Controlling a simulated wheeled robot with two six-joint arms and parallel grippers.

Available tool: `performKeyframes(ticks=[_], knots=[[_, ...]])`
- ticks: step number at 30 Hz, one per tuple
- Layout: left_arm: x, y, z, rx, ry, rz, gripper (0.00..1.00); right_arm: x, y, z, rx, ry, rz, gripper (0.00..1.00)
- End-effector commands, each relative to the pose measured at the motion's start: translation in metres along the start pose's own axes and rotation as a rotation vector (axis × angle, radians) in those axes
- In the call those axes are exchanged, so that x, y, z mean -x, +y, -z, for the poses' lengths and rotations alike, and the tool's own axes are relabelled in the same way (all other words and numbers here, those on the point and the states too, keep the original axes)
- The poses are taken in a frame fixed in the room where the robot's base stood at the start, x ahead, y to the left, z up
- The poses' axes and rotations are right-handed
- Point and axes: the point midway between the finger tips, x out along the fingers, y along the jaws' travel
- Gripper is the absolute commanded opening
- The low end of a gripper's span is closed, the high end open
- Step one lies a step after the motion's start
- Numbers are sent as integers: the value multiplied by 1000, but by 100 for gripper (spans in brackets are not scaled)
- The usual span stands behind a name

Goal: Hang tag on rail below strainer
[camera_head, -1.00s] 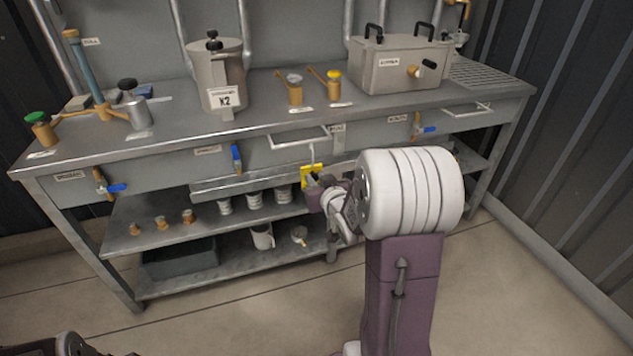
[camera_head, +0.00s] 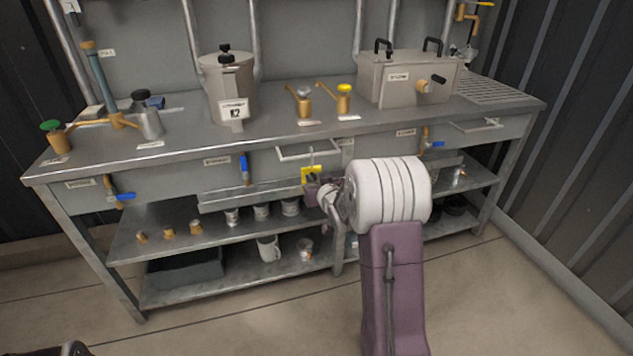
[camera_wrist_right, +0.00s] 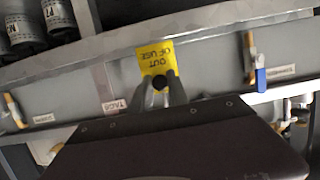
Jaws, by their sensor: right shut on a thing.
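My right gripper (camera_head: 312,188) is shut on a yellow tag (camera_head: 311,174). In the wrist view the tag (camera_wrist_right: 155,60) reads "OUT OF USE" upside down, with the two fingertips (camera_wrist_right: 159,84) pinching it at a dark round spot. The tag is in front of the bench, just below a pale rail (camera_head: 307,152) on the bench front; I cannot tell if they touch. A pot (camera_head: 229,88) marked K2 stands left. I cannot read which is the strainer. My left gripper is not in view.
The bench top (camera_head: 270,122) carries brass valves and fittings. Blue-handled valves (camera_head: 244,168) stick out from its front, one left of the tag. Lower shelves hold cups, a mug (camera_head: 268,248) and a dark bin (camera_head: 186,268). The floor (camera_head: 250,325) in front is clear.

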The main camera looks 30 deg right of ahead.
Motion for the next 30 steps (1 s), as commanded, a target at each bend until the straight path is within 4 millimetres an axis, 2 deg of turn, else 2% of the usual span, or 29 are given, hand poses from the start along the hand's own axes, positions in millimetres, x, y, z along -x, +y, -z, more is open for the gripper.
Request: performKeyframes(ticks=[3,14,15,18,26,30], knots=[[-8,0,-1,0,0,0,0,-2,0,-8,0,0,0,0],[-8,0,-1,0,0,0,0,-3,0,-9,0,1,0,0],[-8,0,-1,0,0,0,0,-3,0,-9,0,1,0,23],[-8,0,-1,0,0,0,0,-3,0,-9,0,1,0,46],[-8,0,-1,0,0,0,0,-3,0,-9,0,1,0,46],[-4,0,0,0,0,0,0,6,0,-7,0,1,0,46]])
